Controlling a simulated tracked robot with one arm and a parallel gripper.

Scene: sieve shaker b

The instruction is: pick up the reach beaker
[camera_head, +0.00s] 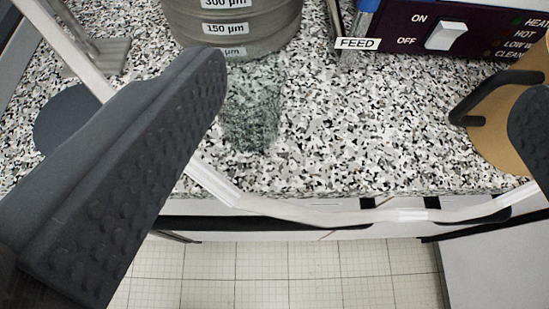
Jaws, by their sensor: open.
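A clear, glass-like vessel, which looks like the reach beaker (252,118), stands on the speckled worktop in front of the grey sieve stack. It is see-through and its outline is faint against the speckles. My gripper (370,85) is open and empty, with one dark studded finger at the left and the other cut off at the right edge. The beaker shows between the fingers, just right of the left fingertip and far from the right finger. I cannot tell the depth gap between finger and beaker.
The labelled sieve stack (240,22) stands just behind the beaker. A dark panel (440,28) with a white switch is at the back right. A tan, dark-handled object (500,125) stands right. The worktop's middle is clear.

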